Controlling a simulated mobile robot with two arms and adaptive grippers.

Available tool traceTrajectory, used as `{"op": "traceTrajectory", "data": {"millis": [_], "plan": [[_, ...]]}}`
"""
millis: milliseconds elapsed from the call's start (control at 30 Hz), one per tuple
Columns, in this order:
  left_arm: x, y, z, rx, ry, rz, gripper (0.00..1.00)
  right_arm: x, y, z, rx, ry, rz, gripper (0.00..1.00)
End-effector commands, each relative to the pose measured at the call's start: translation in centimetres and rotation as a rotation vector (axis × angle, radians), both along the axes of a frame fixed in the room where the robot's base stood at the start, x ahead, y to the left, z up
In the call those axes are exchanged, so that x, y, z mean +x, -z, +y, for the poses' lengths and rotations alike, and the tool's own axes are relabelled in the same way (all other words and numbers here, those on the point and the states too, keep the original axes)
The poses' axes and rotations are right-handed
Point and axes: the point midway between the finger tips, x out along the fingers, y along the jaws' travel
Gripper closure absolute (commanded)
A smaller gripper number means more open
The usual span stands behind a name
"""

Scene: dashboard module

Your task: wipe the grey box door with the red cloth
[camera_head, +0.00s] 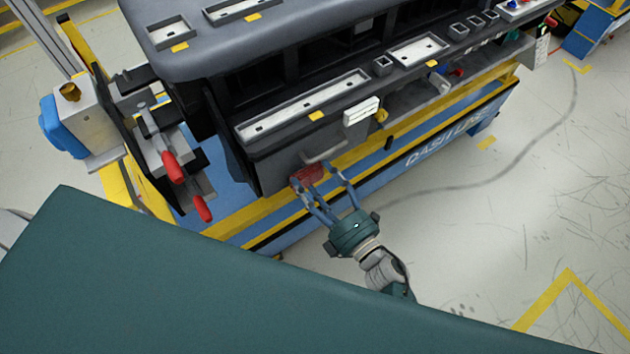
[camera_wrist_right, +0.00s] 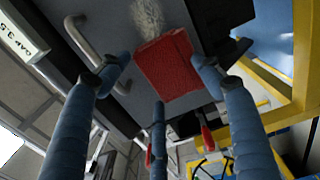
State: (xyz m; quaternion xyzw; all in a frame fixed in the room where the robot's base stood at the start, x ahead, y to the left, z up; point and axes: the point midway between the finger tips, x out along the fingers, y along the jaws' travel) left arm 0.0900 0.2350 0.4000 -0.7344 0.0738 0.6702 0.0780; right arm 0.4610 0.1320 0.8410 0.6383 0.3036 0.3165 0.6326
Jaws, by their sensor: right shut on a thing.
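The red cloth (camera_head: 307,175) is held between the fingers of my right gripper (camera_head: 320,178), in front of the grey box door (camera_head: 272,165). In the right wrist view the red cloth (camera_wrist_right: 165,68) looks like a flat block lying against or very close to the grey door (camera_wrist_right: 118,22); exact contact is hard to tell. A whitish dusty smear (camera_wrist_right: 150,17) shows on the door just beyond the cloth. The door's bar handle (camera_wrist_right: 85,38) is beside the cloth, and the handle also shows in the head view (camera_head: 325,152). My left gripper is not in view.
A white label block (camera_head: 361,111) sticks out above the handle. A yellow rail (camera_head: 375,150) and the blue base (camera_head: 430,152) run below the door. A fixture with red-handled clamps (camera_head: 172,168) stands at the left. The floor (camera_head: 520,220) at the right is clear.

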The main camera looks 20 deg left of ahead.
Motion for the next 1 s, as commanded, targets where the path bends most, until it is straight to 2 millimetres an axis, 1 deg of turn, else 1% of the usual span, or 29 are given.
{"op": "traceTrajectory", "data": {"millis": [1000], "plan": [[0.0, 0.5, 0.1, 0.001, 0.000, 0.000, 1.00, 1.1, 0.0, 1.3, 0.000, 0.000, 0.000, 0.56]]}}
